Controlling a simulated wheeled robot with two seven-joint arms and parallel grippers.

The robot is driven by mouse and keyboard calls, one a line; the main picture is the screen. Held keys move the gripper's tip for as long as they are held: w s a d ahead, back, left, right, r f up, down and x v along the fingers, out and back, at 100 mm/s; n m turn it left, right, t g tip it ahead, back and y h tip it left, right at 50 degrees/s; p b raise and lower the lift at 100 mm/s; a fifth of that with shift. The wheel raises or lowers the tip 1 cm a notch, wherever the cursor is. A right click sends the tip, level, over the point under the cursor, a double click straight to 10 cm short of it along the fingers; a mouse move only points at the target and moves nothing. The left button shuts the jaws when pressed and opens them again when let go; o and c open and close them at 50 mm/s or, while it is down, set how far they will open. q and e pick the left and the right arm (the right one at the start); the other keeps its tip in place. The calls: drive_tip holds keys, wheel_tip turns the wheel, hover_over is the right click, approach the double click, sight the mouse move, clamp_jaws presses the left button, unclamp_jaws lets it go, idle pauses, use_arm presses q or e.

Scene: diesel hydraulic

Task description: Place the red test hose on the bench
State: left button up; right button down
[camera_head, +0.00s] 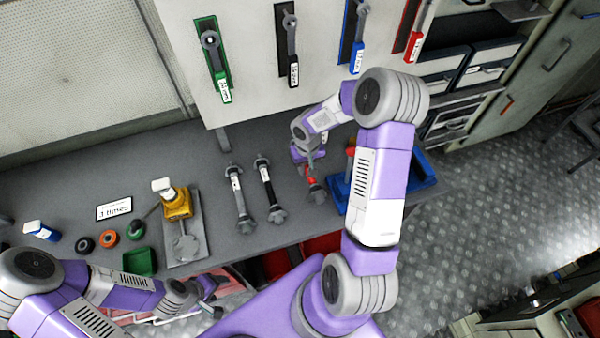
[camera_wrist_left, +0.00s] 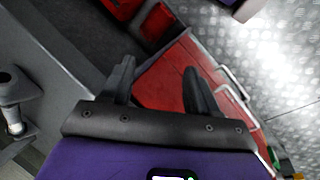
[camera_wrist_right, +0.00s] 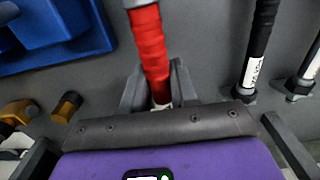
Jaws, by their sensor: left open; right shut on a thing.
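The red test hose (camera_head: 312,184) is at the right end of a row of hoses over the grey bench (camera_head: 110,182). In the right wrist view the red hose (camera_wrist_right: 151,50) runs between the jaws of my right gripper (camera_wrist_right: 155,88). My right gripper (camera_head: 311,165) is shut on the hose from above; the arm hides part of it. I cannot tell whether the hose touches the bench. My left gripper (camera_head: 212,300) is open and empty at the bench's front edge. In the left wrist view its fingers (camera_wrist_left: 158,85) are above a red drawer front.
Two hoses, one grey-banded (camera_head: 239,198) and one black (camera_head: 267,188), lie left of the red one. A blue tray (camera_head: 423,170) is to its right. A yellow pump (camera_head: 177,205) stands further left. Wrenches hang on the panel behind.

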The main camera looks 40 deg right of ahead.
sight(306, 180)
wheel_tip(306, 180, down, 6)
drive_tip(key=shift+w+d+r, duration=0.1)
idle(0.4)
drive_tip(key=c, duration=0.9)
unclamp_jaws()
wheel_tip(306, 180, up, 12)
drive_tip(key=shift+r+p, duration=0.1)
drive_tip(key=shift+p, duration=0.2)
